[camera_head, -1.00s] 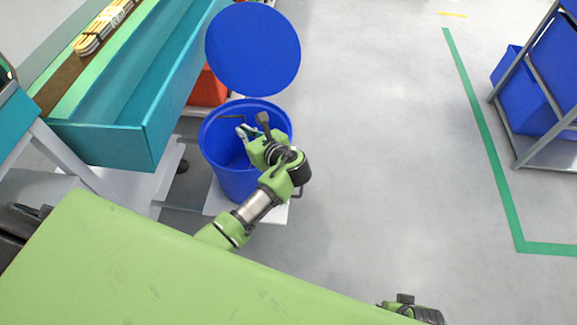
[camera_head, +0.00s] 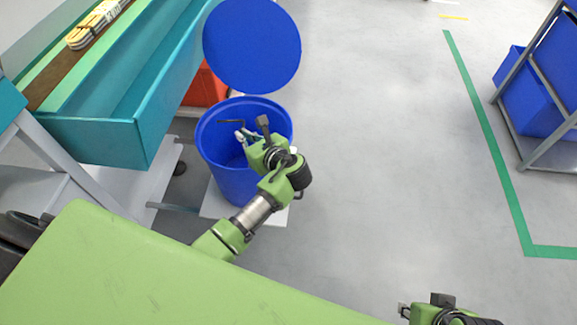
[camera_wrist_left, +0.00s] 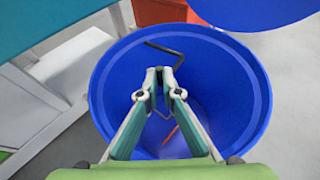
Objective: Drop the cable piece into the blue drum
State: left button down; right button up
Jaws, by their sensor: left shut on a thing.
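The blue drum (camera_head: 240,180) stands open-topped on the floor side, left of the middle. My left gripper (camera_head: 241,136) is over its opening, pointing down into it. In the left wrist view its fingers (camera_wrist_left: 165,78) are nearly together at the tips, shut on a thin black bent cable piece (camera_wrist_left: 162,48). The cable piece also shows in the head view (camera_head: 231,121), over the drum's mouth. A thin orange piece (camera_wrist_left: 172,134) lies inside the drum. My right gripper (camera_head: 405,311) is at the bottom edge, mostly cut off, its jaws unclear.
A round blue lid (camera_head: 252,45) is just behind the drum. A teal trough (camera_head: 100,140) is at the left, with a coiled cable bundle (camera_head: 95,27) beyond. A red bin (camera_head: 205,88) is behind the drum. Blue bins (camera_head: 525,95) sit on a rack at right. The middle floor is clear.

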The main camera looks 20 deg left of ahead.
dwell(0.3)
pick_arm(q)
jog(key=c, duration=2.2)
grip_release()
jog(key=shift+o, duration=0.2)
jog(key=shift+d, duration=0.1)
jog(key=v, duration=1.2)
jog(key=shift+f, duration=0.15)
